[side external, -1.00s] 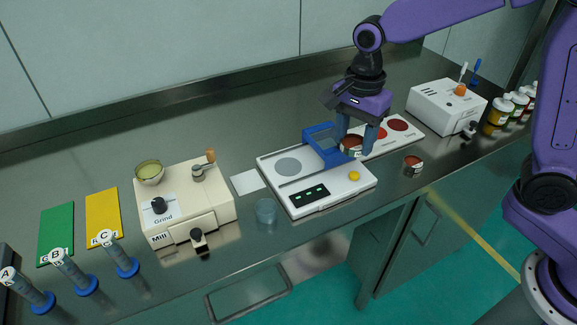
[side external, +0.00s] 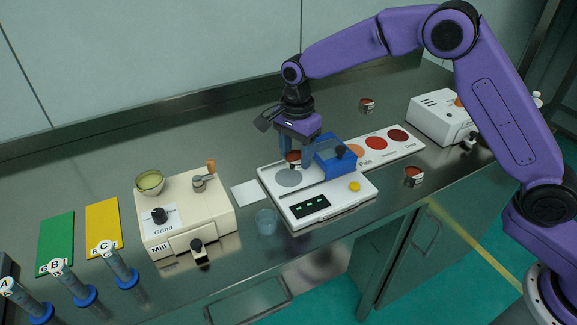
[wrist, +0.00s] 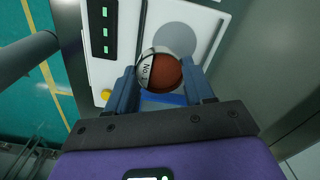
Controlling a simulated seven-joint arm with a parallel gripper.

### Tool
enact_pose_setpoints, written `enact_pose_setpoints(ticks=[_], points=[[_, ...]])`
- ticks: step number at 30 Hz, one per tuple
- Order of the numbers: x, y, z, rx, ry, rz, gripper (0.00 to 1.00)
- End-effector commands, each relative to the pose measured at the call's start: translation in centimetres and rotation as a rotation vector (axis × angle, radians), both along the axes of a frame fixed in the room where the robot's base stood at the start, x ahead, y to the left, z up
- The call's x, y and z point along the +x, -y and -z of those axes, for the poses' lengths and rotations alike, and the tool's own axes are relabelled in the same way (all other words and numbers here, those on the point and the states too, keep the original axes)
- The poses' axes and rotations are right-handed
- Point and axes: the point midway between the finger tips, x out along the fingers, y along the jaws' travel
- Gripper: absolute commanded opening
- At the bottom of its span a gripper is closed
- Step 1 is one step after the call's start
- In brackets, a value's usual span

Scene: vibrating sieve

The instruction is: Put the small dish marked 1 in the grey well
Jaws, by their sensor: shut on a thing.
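My gripper (side external: 294,162) is shut on a small dish (side external: 292,156) with red-brown contents, held upright just over the far side of the grey well (side external: 288,179). The well is a round grey patch on the white sieve machine (side external: 325,197). Whether the dish touches the machine cannot be told.
A blue frame (side external: 336,156) stands on the machine, right beside my gripper. Other small dishes stand behind (side external: 367,105) and at right (side external: 413,175). A clear cup (side external: 265,222) is at the machine's front left; the mill (side external: 185,215) is farther left.

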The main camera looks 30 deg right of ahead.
Motion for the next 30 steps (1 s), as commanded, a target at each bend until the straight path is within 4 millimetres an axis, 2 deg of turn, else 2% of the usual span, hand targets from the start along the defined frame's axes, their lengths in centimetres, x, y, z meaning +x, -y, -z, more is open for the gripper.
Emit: enact_pose_setpoints(ticks=[3, 13, 19, 30], points=[[1.0, -0.4, 1.3, 0.000, -0.001, 0.001, 0.23], [2.0, -0.9, 2.8, 0.000, -0.001, 0.000, 0.23], [2.0, -0.9, 5.4, -0.001, -0.003, -0.001, 0.23], [2.0, -0.9, 5.9, 0.000, 0.000, 0.000, 0.23]])
